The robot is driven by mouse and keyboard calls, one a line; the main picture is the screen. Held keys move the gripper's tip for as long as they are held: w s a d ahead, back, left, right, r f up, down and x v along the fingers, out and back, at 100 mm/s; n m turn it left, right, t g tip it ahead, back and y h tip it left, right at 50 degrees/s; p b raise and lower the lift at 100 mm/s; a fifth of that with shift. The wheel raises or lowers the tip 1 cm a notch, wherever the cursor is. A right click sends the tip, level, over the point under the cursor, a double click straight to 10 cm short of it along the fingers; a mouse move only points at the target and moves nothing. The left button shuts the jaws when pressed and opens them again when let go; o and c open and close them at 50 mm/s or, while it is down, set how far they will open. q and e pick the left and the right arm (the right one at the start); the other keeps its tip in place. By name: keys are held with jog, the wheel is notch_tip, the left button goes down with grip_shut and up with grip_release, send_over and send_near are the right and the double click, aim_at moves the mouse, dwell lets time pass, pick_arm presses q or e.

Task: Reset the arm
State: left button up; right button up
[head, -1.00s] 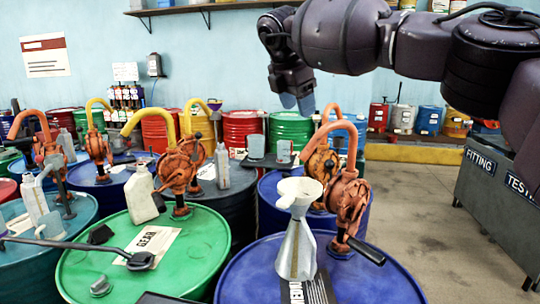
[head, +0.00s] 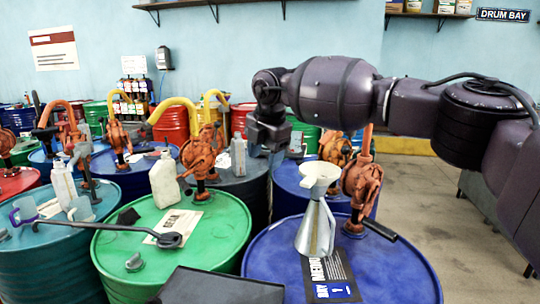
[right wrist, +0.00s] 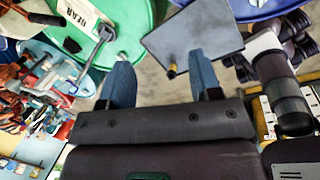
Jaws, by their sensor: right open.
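My right arm comes in from the right in the head view, and my right gripper (head: 268,148) hangs at its end above the drums, with its fingers mostly hidden. In the right wrist view its two blue fingers (right wrist: 162,78) stand apart with nothing between them. A metal can with a white funnel (head: 318,220) stands upright on the front blue drum (head: 390,275), apart from the gripper. The green drum (head: 225,240) beside it carries a pale bottle (head: 164,182) and a dark long-handled ladle (head: 168,240). My left gripper is not in view.
Hand pumps in orange and yellow (head: 198,150) stand up from several drums below and left of the gripper. A dark flat panel (head: 218,288) lies at the bottom front. A wall shelf (head: 240,3) runs along the back. The floor at right (head: 420,200) is open.

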jog(key=s+a+f+n+g+y, duration=0.2)
jog(key=s+a+f+g+y, duration=0.1)
jog(key=s+a+f+y, duration=1.05)
jog(key=s+d+f+m+t+h, duration=0.1)
jog(key=d+f+m+t+h, duration=0.25)
jog(key=d+m+t, duration=0.4)
jog(key=s+d+f+m+t+h, duration=0.2)
jog(key=d+f+m+t+h, duration=0.15)
jog(key=d+m, duration=0.6)
jog(key=s+d+f+m+t+h, duration=0.1)
jog(key=d+f+m+t+h, duration=0.1)
jog(key=d+m+t+h, duration=0.55)
jog(key=s+d+f+m+g+h, duration=0.1)
jog(key=s+d+f+m+g, duration=0.3)
jog(key=s+d+f+g, duration=0.8)
jog(key=s+d, duration=0.2)
jog(key=s, duration=0.6)
jog(key=s+d+f+g, duration=0.2)
jog(key=s+d, duration=0.2)
jog(key=s, duration=0.5)
jog(key=w+f+t, duration=0.7)
jog(key=f+t, duration=0.1)
jog(key=f, duration=0.1)
jog(key=shift+a+f, duration=0.2)
jog(key=shift+f, duration=0.2)
